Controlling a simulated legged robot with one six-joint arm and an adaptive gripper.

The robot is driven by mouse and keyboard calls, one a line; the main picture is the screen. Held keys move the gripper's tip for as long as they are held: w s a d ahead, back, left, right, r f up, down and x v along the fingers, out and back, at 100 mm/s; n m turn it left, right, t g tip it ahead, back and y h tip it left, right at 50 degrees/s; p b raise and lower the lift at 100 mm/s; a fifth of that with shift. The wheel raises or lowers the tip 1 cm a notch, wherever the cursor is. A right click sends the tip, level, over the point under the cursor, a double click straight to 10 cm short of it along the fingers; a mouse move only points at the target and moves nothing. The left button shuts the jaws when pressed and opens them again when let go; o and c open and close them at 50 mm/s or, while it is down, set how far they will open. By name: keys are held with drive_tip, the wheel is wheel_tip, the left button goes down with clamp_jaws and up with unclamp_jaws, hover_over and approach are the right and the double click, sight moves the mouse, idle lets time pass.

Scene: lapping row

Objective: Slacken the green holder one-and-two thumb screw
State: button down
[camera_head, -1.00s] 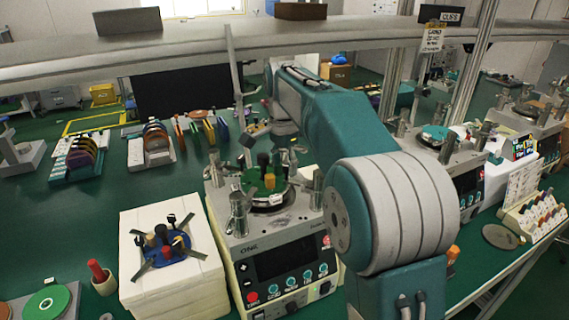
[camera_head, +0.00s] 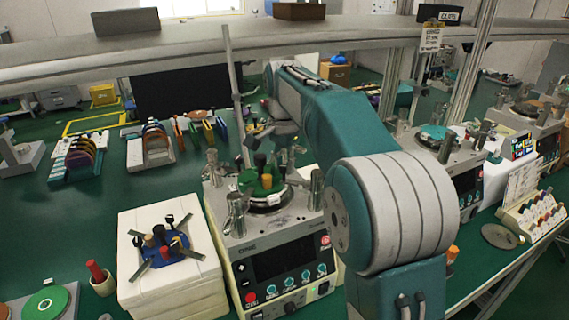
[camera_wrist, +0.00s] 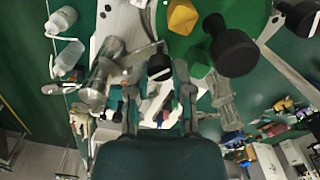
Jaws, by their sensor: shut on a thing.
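The green holder (camera_head: 247,181) sits on the plate of the machine marked ONE (camera_head: 278,256), with dark and tan upright parts on it. My gripper (camera_wrist: 158,84) is shut on a small black-headed thumb screw (camera_wrist: 159,67) at the holder's near edge. Its number marking cannot be read. In the head view my arm and the machine's posts hide most of the grip.
Metal posts (camera_head: 236,212) stand close around the holder. A blue holder (camera_head: 163,245) rests on a white block (camera_head: 170,283) to the left. Racks of coloured discs (camera_head: 83,159) stand behind on the green table. More machines (camera_head: 460,160) stand to the right.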

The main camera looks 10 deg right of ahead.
drive_tip(key=n, duration=0.4)
drive_tip(key=shift+f, duration=0.1)
drive_tip(key=n, duration=0.8)
drive_tip(key=shift+n, duration=1.9)
drive_tip(key=shift+c, duration=2.4)
unclamp_jaws()
